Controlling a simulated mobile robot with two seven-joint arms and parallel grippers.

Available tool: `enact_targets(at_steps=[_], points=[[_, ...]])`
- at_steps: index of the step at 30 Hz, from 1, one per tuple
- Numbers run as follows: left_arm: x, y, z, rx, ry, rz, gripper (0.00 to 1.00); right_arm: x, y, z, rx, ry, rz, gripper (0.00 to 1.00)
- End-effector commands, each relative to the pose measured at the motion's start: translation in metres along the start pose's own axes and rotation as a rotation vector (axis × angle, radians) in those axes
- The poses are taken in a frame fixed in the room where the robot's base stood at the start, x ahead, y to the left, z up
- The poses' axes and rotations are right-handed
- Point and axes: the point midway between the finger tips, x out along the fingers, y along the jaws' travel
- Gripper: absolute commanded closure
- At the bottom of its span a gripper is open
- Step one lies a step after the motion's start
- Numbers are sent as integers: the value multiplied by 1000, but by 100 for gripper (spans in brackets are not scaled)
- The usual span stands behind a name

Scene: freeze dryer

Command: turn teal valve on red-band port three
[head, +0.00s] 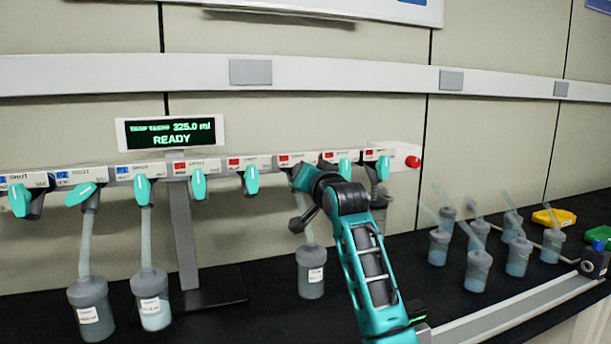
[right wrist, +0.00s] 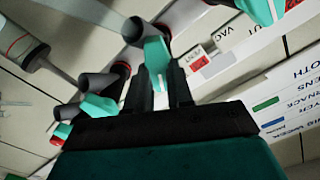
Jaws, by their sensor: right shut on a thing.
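A row of teal valves runs along the white manifold. In the head view, red labels mark its right half. A red label (right wrist: 200,62) sits beside that port. Other red-labelled valves (head: 251,180) (head: 345,168) (head: 383,168) stand to either side, mostly pointing down. My left gripper is not in view.
A flask (head: 311,272) hangs below the gripped port, close to my right arm. Two more flasks (head: 91,308) (head: 152,298) hang at the left. The display (head: 171,133) reads READY. Several lidded flasks with tubes (head: 478,270) stand on the black bench at the right.

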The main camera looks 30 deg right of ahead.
Motion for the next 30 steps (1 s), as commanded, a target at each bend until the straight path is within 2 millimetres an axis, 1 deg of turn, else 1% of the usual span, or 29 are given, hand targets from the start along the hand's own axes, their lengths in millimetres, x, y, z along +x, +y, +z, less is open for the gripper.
enact_targets(at_steps=[3, 30], points=[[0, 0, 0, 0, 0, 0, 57, 0, 0, 0, -117, -1, 2, 100], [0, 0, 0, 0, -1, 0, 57, 0, -3, 2, -971, 0, 1, 100]])
